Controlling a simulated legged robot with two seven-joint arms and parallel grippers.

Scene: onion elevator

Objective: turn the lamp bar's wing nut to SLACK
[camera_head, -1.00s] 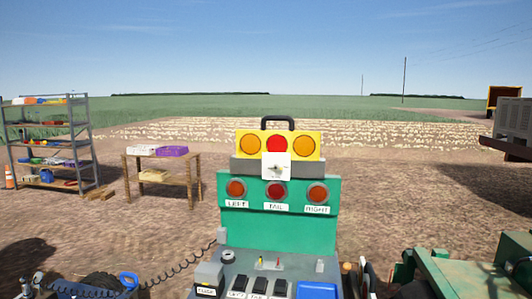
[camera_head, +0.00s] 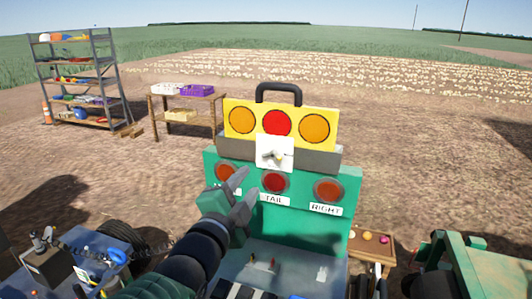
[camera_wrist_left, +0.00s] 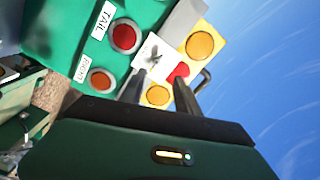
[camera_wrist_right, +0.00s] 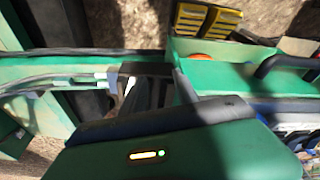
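The lamp bar (camera_head: 310,107) is yellow with two amber lamps, a red one between them and a black handle on top. Below its middle is a white plate (camera_head: 262,144) carrying the small wing nut (camera_head: 277,156); its marks are too small to read. The plate and the wing nut (camera_wrist_left: 154,60) also show in the left wrist view. My left gripper (camera_head: 244,184) is open and empty, in front of the green panel, below and left of the nut, apart from it. My right gripper (camera_wrist_right: 158,92) is outside the head view; its fingers look apart in its wrist view.
The green panel (camera_head: 240,220) has red lamps, with TAIL and RIGHT labels readable; my left gripper partly covers the left lamp. A grey console lies below. Green machinery (camera_head: 455,262) stands at right. A shelf rack (camera_head: 80,75) and small table (camera_head: 185,97) stand far left.

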